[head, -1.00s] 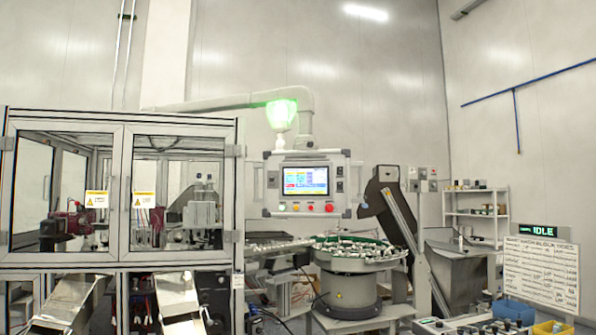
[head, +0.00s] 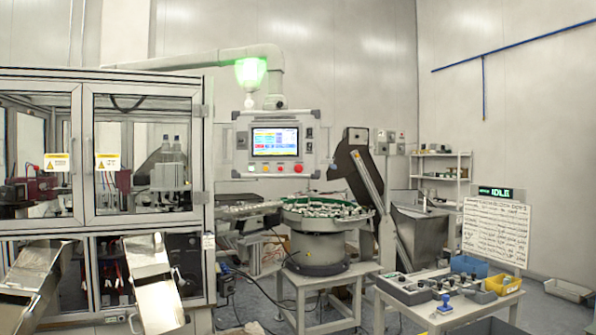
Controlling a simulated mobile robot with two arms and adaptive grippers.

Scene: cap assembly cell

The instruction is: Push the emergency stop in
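The control panel (head: 238,145) hangs from a grey overhead arm in the middle of the head view, with a lit screen (head: 275,141) on its face. A row of small buttons runs below the screen. The red round button (head: 298,168) at the right end of this row looks like the emergency stop. Whether the red button is in or out is too small to tell. Neither of my grippers is in view.
A framed machine enclosure (head: 207,150) fills the left, with metal chutes (head: 153,284) in front. A bowl feeder (head: 318,243) on a stand is below the panel. A low table (head: 405,312) with control boxes and bins stands at lower right. Grey floor shows between.

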